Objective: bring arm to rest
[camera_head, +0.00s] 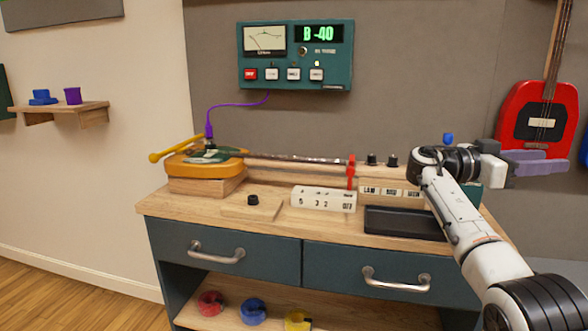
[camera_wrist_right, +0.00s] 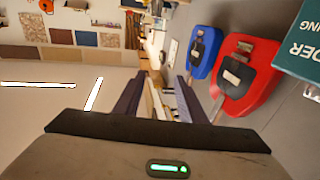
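My right arm (camera_head: 462,225) comes in from the lower right of the head view and is raised over the right end of the workbench. My right gripper (camera_head: 556,161) points right, in front of the wall below the red guitar, and looks empty. In the right wrist view its two dark fingers (camera_wrist_right: 161,78) stand apart, with room and wall showing between them. My left arm and gripper are in neither view.
The wooden workbench (camera_head: 270,226) holds a guitar with an orange body (camera_head: 205,166), a labelled white block (camera_head: 322,199) and a black tray (camera_head: 403,223). A teal meter unit (camera_head: 297,55) hangs above. A red guitar (camera_head: 540,115) and a blue guitar (camera_wrist_right: 203,52) hang nearby.

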